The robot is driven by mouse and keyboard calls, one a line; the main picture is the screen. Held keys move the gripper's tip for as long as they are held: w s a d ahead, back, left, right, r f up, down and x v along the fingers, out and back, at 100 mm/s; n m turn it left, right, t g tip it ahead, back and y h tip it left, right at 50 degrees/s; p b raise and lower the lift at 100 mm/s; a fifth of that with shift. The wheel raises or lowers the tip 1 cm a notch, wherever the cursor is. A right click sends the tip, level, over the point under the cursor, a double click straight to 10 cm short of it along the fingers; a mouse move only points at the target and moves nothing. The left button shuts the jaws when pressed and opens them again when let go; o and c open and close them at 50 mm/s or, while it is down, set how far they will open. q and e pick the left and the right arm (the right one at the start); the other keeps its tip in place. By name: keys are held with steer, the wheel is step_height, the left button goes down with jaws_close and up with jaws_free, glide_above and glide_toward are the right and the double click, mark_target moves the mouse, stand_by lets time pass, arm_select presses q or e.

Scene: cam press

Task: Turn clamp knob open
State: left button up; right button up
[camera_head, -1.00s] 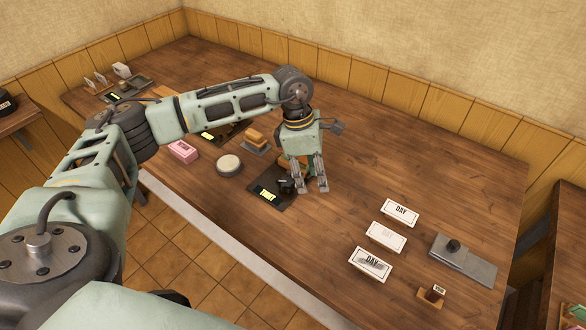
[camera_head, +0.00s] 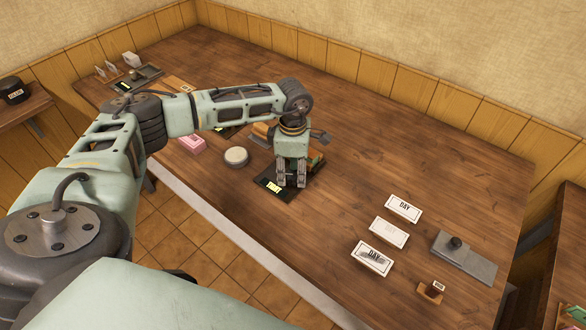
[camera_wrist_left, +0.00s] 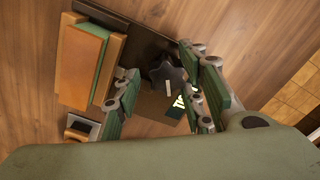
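The clamp knob (camera_wrist_left: 168,76) is black and star-shaped with a pale line on it. A wooden block with a green layer (camera_wrist_left: 85,65) sits beside the knob. My right gripper is not in view.
A round pale disc (camera_head: 236,156) and a pink block (camera_head: 192,144) lie left of the gripper. Several white cards (camera_head: 388,232), a grey plate with a black knob (camera_head: 465,258) and a small stamp (camera_head: 431,292) lie to the right. The table beyond the gripper is clear.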

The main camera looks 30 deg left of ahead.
arm_select(q)
steer(key=shift+r, duration=0.1)
jaws_close()
